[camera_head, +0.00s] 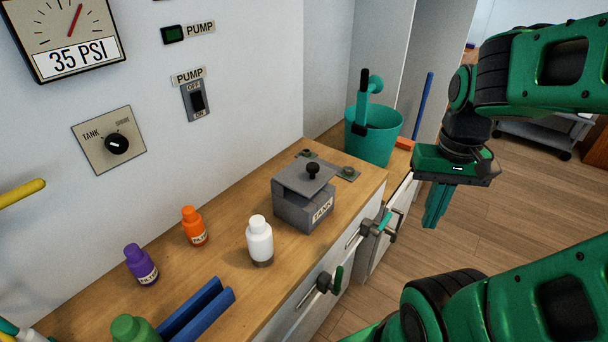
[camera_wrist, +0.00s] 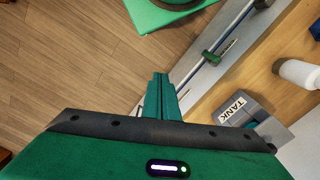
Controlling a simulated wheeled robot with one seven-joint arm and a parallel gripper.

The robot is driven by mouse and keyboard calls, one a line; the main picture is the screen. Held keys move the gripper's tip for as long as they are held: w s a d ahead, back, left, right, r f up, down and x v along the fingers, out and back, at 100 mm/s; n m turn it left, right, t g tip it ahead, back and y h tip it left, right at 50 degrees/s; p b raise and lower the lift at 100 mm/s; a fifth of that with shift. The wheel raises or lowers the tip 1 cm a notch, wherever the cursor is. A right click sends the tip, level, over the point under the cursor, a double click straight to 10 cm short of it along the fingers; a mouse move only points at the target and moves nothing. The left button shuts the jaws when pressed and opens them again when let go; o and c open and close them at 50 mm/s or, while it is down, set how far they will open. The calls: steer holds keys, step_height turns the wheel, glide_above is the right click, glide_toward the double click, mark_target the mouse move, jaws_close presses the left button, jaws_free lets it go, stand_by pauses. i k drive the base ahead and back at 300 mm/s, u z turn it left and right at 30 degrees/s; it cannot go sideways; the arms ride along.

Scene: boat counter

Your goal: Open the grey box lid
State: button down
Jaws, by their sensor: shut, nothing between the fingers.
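The grey box (camera_head: 303,210) stands on the wooden counter, with a "TANK" label on its front. Its grey lid (camera_head: 304,178) has a black knob (camera_head: 313,169) on top and looks slightly tilted, with a dark gap below its edge. My gripper (camera_head: 433,215) is shut and empty, pointing down over the floor to the right of the box, apart from it. In the wrist view my closed fingers (camera_wrist: 160,85) show over the floor and counter edge. The box (camera_wrist: 237,110) shows there at lower right, partly hidden by my gripper body.
A white bottle (camera_head: 260,240) stands just left of the box. Orange (camera_head: 194,227) and purple (camera_head: 140,264) bottles and a blue holder (camera_head: 197,312) are farther left. A teal bucket (camera_head: 373,140) stands behind. Handles (camera_head: 378,227) stick out from the counter front. The wall carries switches.

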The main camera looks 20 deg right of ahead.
mark_target(304, 176)
steer(key=z, duration=0.05)
steer(key=k, duration=1.45)
steer(key=u, duration=0.45)
steer(key=i, duration=1)
steer(key=z, duration=0.05)
